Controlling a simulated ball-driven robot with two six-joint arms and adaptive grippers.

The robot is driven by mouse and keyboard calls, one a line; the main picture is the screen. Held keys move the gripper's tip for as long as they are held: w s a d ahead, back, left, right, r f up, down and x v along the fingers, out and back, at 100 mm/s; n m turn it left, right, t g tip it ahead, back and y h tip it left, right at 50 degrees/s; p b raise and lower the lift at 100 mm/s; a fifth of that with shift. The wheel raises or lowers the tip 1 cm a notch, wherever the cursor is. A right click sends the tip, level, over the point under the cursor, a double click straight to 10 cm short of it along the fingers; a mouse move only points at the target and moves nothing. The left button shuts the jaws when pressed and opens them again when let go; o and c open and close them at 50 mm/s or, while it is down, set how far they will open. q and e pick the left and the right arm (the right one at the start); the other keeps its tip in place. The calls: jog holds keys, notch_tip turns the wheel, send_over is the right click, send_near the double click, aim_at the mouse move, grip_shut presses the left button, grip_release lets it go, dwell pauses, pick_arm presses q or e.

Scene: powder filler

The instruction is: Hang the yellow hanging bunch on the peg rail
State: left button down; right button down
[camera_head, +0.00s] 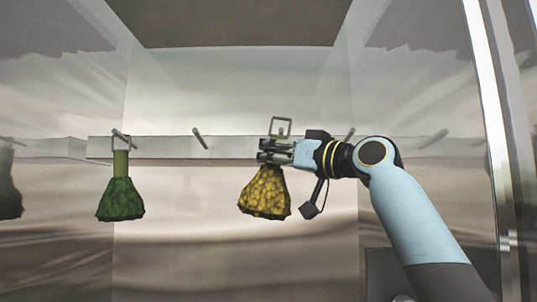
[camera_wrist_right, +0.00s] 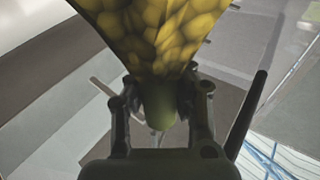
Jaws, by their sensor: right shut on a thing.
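The yellow hanging bunch (camera_head: 266,193) hangs upright below my right gripper (camera_head: 272,151), which is shut on its neck. In the right wrist view the bunch (camera_wrist_right: 158,35) fills the top and its neck (camera_wrist_right: 158,105) sits between the fingers of my right gripper (camera_wrist_right: 160,108). The metal loop (camera_head: 281,127) of the bunch stands above the fingers, in front of the peg rail (camera_head: 225,149). A small peg end seems to show inside the loop; I cannot tell whether the loop is around it. My left gripper is out of view.
A green bunch (camera_head: 120,199) hangs from the left peg (camera_head: 121,138) of the rail. A bare peg (camera_head: 199,138) stands between the bunches, and another peg (camera_head: 350,134) is right of my gripper. Shiny walls enclose both sides and mirror the rail.

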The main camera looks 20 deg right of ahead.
jog(key=w+d+f+b, duration=0.1)
jog(key=w+b, duration=0.1)
jog(key=w, duration=0.3)
jog(key=shift+w+d+f+b, duration=0.15)
jog(key=shift+w+d+b, duration=0.2)
jog(key=shift+w, duration=0.05)
dwell(0.8)
